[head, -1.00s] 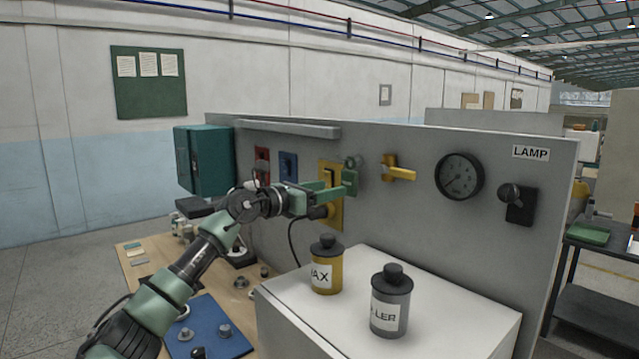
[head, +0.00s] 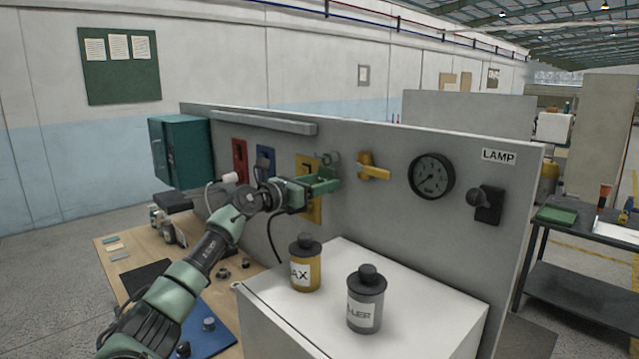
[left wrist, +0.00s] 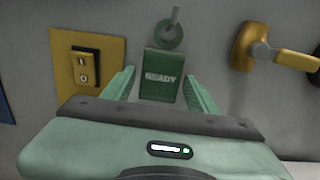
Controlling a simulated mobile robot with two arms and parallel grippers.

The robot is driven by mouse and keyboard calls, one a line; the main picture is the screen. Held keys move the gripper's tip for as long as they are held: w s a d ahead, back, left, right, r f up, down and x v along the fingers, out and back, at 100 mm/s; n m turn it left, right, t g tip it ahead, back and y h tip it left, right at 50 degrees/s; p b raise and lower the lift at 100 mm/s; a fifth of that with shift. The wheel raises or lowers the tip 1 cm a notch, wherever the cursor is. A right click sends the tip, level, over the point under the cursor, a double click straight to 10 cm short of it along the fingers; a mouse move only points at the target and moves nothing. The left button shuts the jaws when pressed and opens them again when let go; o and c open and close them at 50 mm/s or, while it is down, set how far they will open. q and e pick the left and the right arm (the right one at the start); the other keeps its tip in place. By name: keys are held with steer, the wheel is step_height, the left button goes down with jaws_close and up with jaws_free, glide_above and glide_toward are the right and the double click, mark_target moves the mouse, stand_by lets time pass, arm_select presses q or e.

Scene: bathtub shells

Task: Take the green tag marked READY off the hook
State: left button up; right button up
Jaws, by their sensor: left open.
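The green READY tag (left wrist: 161,76) hangs by its ring from a grey hook (left wrist: 176,14) on the grey panel. In the head view, the tag's ring (head: 331,158) shows, and the gripper partly covers the tag body. My left gripper (head: 328,182) is open at the tag. In the left wrist view, its two green fingers (left wrist: 161,88) stand either side of the tag's lower part, with gaps visible. My right gripper is out of view.
A yellow switch plate (left wrist: 88,66) is left of the tag, and a yellow valve handle (head: 374,171) is close on its right. A yellow canister (head: 305,266) and a grey canister (head: 366,302) stand on the white box (head: 420,290) below.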

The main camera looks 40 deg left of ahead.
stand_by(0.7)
arm_select(q)
steer(key=c, duration=1.2)
steer(key=shift+r, duration=0.15)
steer(key=shift+r, duration=0.1)
steer(key=shift+r+p, duration=0.75)
steer(key=shift+p, duration=0.05)
steer(key=shift+a+r, duration=0.1)
